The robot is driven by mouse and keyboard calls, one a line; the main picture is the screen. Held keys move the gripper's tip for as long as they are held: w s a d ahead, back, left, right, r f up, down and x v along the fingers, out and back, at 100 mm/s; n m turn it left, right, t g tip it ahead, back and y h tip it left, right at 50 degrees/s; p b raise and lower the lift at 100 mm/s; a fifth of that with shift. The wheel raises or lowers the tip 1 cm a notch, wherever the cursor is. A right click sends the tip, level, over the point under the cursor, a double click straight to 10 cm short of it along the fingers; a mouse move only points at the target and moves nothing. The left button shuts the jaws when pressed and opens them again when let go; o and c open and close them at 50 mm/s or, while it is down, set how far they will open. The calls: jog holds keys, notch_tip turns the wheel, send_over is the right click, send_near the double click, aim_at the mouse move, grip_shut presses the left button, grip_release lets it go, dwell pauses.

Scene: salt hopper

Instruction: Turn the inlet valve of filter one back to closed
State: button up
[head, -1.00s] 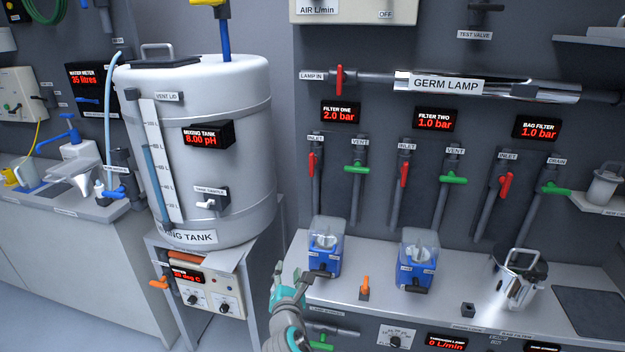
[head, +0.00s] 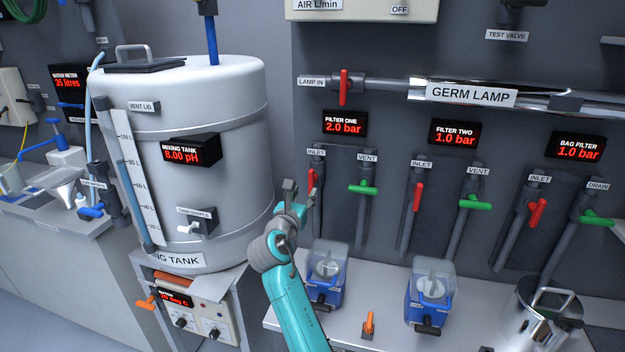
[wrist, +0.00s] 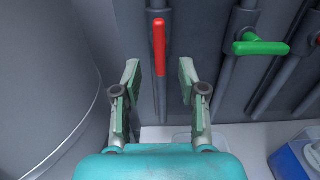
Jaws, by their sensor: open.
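The inlet valve of filter one has a red handle (head: 312,183) on a grey vertical pipe, under the INLET label and the FILTER ONE display (head: 344,123), which reads 2.0 bar. In the wrist view the red handle (wrist: 159,46) hangs roughly in line with its pipe. My gripper (head: 296,187) is raised beside this handle in the head view, partly overlapping it. In the wrist view my gripper (wrist: 157,78) is open and empty. The handle's lower end shows between the fingers, apart from both; its distance ahead is hard to tell.
The green vent handle (head: 363,188) of filter one sits just right, and also shows in the wrist view (wrist: 262,48). The white mixing tank (head: 185,110) stands close on the left. Blue filter housings (head: 326,280) stand on the bench below.

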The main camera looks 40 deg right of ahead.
aim_at(310, 182)
jog(key=x, duration=0.8)
jog(key=shift+w+d, duration=0.15)
grip_shut()
